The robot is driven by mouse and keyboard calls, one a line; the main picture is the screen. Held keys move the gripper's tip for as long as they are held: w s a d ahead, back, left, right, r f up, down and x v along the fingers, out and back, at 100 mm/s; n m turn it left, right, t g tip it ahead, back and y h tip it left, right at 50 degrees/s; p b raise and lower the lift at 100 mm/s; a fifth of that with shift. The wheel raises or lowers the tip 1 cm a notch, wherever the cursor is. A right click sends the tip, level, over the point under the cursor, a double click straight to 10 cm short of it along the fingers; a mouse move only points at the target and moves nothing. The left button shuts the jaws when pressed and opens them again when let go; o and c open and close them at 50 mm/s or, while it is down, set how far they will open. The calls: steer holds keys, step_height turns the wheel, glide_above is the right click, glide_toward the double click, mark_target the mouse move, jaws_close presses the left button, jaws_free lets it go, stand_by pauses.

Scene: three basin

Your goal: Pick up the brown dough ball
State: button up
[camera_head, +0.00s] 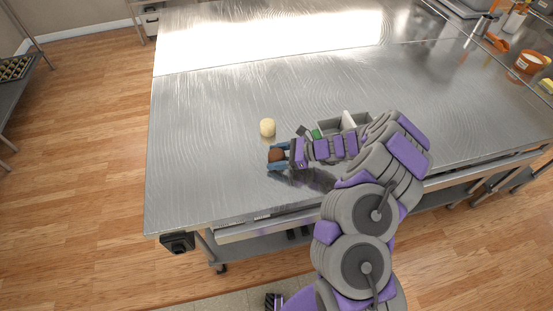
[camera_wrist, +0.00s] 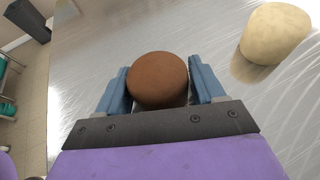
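The brown dough ball (camera_wrist: 158,80) sits between the two blue fingers of my gripper (camera_wrist: 160,88) in the wrist view. The fingers stand on either side of it, very close to its sides. I cannot tell whether both press on it. In the head view the brown dough ball (camera_head: 277,155) shows between the fingers of my gripper (camera_head: 278,157), low over the metal table. Whether the ball rests on the table or is slightly raised is not clear. My arm reaches in from the lower right.
A pale dough ball (camera_head: 267,127) stands on the table (camera_head: 205,120) just beyond my gripper; it also shows at right in the wrist view (camera_wrist: 276,32). A grey divided container (camera_head: 330,127) is partly hidden behind my arm. The table's left side is clear.

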steer(key=c, duration=0.7)
steer(key=shift+o, duration=0.2)
